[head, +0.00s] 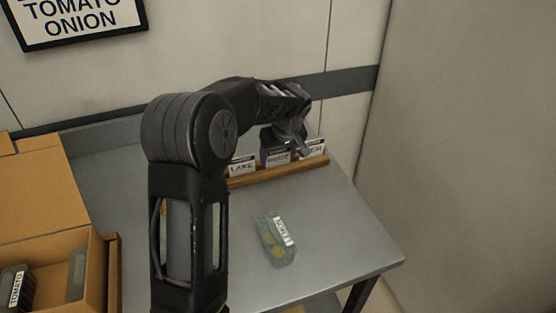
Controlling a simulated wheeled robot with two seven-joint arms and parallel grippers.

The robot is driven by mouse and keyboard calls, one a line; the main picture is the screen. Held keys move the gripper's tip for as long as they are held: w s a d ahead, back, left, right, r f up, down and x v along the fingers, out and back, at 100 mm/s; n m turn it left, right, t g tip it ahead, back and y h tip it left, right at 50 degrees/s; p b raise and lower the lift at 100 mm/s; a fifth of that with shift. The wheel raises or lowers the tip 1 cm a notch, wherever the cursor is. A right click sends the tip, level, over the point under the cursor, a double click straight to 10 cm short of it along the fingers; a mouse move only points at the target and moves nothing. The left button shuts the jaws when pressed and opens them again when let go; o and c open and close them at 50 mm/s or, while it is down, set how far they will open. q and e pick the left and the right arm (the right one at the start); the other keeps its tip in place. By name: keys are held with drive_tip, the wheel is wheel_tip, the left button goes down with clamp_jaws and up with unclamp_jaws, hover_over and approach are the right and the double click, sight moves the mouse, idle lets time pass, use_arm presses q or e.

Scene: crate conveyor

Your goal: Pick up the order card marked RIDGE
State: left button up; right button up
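Three order cards stand in a row in a wooden holder (262,176) near the back right of the grey table. The left card (242,167) reads LAKE. The middle card (278,158) is in shade and seems to read RIDGE. The right card (313,150) is partly covered by my gripper, and only its last letters, "ER", show. My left gripper (296,146) points down at the middle and right cards, close above or against them. Its fingers are small and dark, so I cannot tell whether they are open or shut, or touching a card. My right gripper is not in view.
A clear labelled pack (275,240) lies on the table (335,235) in front of the holder. An open cardboard box (50,237) at the left holds a dark container labelled TOMATO (15,288). Walls stand behind and right. A framed sign (75,18) hangs at upper left.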

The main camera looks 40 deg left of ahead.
use_arm(q)
drive_tip(key=c, duration=0.7)
drive_tip(key=shift+r, duration=0.1)
drive_tip(key=shift+c, duration=0.2)
wheel_tip(320, 180, up, 10)
drive_tip(key=shift+f+b, duration=0.1)
drive_tip(key=shift+b, duration=0.4)
